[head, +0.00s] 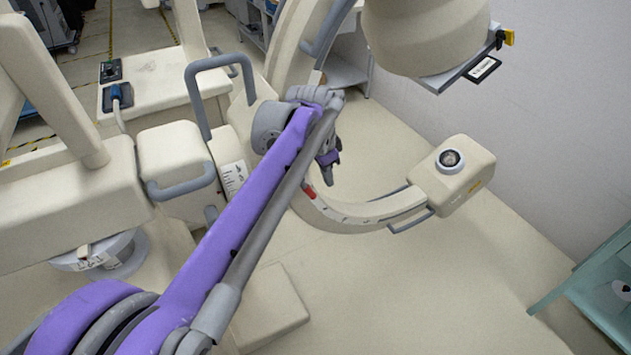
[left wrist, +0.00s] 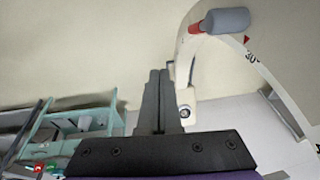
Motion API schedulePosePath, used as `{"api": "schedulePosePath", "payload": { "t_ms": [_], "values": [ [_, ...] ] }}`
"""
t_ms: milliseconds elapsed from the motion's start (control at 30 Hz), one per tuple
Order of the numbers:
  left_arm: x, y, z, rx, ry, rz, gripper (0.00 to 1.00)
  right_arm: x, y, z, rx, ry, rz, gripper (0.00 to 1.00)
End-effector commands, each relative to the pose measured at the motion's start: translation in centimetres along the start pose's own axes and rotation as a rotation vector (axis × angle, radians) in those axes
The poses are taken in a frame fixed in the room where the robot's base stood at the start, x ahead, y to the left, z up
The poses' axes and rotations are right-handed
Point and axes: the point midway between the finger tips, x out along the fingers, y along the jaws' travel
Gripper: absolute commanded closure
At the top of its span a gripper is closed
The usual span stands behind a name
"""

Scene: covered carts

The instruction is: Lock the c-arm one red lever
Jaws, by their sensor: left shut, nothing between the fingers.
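The cream c-arm (head: 355,215) curves down from the column in the head view. A small red lever (head: 309,190) shows on its arc, just below my left gripper (head: 328,168). In the left wrist view a red piece (left wrist: 196,28) with a grey cylindrical end (left wrist: 226,20) stands out from the arc at the upper right. My left gripper's dark fingers (left wrist: 160,90) are shut and empty, below and left of the red piece, apart from it in the picture. The gripper is partly hidden by my wrist in the head view. My right gripper is not in view.
The c-arm's lower end block (head: 453,170) and the upper drum (head: 425,35) stand to the right. A grey handle (head: 215,75) and the cream console (head: 160,80) are at the left. A teal cart (head: 590,285) is at the right edge. Floor between is clear.

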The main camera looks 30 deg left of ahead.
Motion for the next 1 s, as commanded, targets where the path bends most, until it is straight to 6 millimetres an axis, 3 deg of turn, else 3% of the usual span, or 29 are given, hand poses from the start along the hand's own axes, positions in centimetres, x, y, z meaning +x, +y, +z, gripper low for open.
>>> {"api": "schedulePosePath", "payload": {
  "t_ms": [100,333,800,1000],
  "values": [
    [-0.1,-3.3,-1.6,0.074,-0.013,0.024,1.00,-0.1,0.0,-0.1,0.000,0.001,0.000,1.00],
    [0.1,-6.6,-2.8,0.167,-0.023,0.056,1.00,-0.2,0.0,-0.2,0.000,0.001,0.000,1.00],
    [0.3,-7.2,-3.0,0.187,-0.024,0.062,1.00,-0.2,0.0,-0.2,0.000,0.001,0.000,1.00],
    [2.2,-7.0,-2.9,0.188,-0.024,0.063,1.00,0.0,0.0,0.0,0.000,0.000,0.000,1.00]
  ]
}}
